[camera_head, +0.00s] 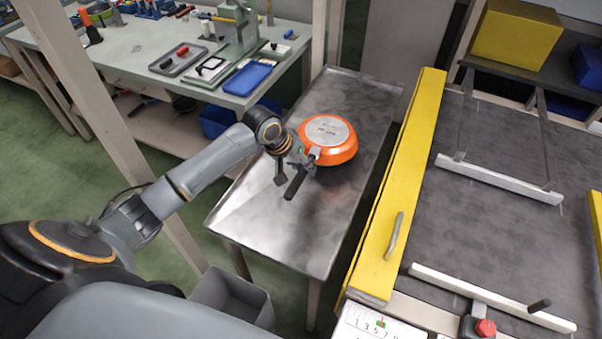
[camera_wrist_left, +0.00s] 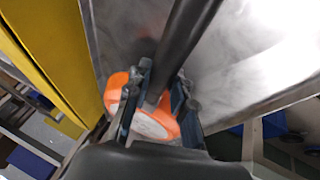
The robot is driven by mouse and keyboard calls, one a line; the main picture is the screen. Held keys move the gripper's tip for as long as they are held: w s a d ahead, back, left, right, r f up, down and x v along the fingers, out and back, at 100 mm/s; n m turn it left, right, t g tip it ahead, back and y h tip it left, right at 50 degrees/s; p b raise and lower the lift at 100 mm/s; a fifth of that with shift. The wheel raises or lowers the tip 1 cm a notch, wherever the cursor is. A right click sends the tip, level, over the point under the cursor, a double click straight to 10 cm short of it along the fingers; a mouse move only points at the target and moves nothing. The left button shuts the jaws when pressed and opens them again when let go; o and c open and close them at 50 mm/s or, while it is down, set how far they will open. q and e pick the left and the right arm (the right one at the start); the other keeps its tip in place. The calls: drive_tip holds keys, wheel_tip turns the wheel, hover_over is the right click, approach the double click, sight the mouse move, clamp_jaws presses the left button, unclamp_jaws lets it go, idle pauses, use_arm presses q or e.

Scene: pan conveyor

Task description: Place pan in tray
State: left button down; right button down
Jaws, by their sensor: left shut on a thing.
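The orange pan (camera_head: 343,155) is over the far half of the steel table (camera_head: 275,230), its pale round base facing up. I cannot tell whether it touches the metal. My left gripper (camera_head: 294,171) is shut on the pan's black handle, which points toward me. In the left wrist view the orange pan (camera_wrist_left: 117,91) lies beyond my left gripper (camera_wrist_left: 160,98), with the dark handle between the fingers. I cannot tell for sure which surface is the tray; the steel table looks like a shallow tray. My right gripper is out of view.
A yellow guard (camera_head: 400,190) runs along the conveyor (camera_head: 480,220) right of the steel table. A workbench (camera_head: 130,50) with tools and a blue tray (camera_head: 250,78) stands at the back left. A grey bin (camera_head: 232,295) is below the table's near edge. The table's near half is clear.

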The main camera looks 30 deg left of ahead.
use_arm(q)
drive_tip(key=shift+w+a+f, duration=0.35)
drive_tip(key=shift+a+f, duration=0.05)
drive_tip(key=shift+f, duration=0.05)
drive_tip(key=shift+w+a+f, duration=0.1)
drive_tip(key=shift+a+f, duration=0.05)
drive_tip(key=shift+f, duration=0.8)
drive_tip(key=shift+a+f, duration=0.1)
drive_tip(key=shift+f, duration=0.8)
drive_tip(key=c, duration=1.2)
unclamp_jaws()
drive_tip(key=shift+o, duration=0.3)
drive_tip(key=p+v, duration=1.2)
drive_tip(key=p, duration=0.2)
